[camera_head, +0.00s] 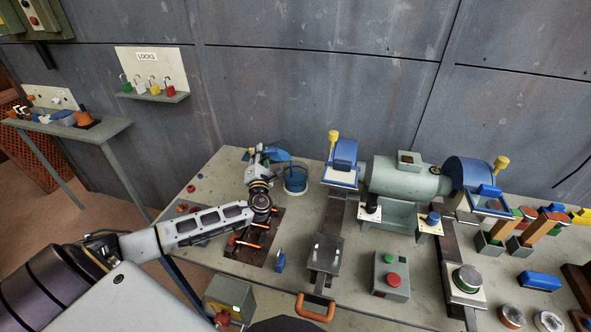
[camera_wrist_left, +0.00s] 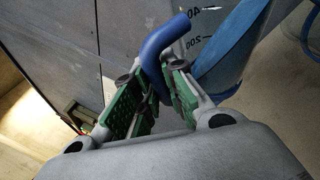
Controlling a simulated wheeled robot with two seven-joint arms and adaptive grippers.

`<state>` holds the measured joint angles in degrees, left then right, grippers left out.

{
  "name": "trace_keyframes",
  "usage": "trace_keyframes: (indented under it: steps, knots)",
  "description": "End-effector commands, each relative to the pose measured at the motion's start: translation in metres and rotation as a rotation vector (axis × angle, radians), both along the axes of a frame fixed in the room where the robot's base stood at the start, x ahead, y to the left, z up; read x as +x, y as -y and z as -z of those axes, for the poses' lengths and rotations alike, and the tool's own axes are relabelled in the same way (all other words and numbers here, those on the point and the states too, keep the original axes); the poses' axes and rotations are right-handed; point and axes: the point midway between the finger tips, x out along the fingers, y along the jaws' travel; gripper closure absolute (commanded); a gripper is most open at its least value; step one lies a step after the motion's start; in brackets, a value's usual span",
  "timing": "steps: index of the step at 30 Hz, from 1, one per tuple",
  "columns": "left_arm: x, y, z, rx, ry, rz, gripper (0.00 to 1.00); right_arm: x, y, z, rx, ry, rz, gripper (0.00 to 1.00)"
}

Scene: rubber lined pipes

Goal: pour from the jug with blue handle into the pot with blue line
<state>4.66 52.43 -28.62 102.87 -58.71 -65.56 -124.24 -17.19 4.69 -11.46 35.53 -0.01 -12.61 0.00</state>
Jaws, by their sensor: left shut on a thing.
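My left gripper (camera_head: 262,166) is at the back left of the bench and shut on the blue handle (camera_wrist_left: 166,42) of the jug. The jug's see-through wall (camera_wrist_left: 207,22) has dark measuring marks in the left wrist view. In the head view the jug's blue part (camera_head: 276,155) shows just beyond the gripper, and the jug looks tilted to the right. The pot with a blue line (camera_head: 295,182) stands on the bench just right of and below the jug. I cannot tell whether anything flows. My right gripper is not in view.
A large grey-green machine (camera_head: 405,178) with blue guards stands right of the pot. A dark mat (camera_head: 262,250) with orange-tipped items lies in front, under my left arm. A grey box with red and green buttons (camera_head: 391,275) stands nearer. The wall (camera_head: 300,85) is behind.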

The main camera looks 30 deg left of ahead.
Motion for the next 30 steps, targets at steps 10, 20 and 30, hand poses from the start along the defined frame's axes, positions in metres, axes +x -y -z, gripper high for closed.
trace_keyframes:
  steps: [10,20,30]
  knots:
    - [0.0003,0.0007,-0.003,0.019,0.007,-0.002,1.0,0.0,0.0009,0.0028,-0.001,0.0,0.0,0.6]
    - [0.0002,0.0014,-0.0044,0.037,0.009,-0.004,1.0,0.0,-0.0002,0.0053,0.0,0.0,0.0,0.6]
    - [0.0001,0.0022,-0.006,0.056,0.012,-0.006,1.0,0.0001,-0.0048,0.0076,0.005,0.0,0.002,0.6]
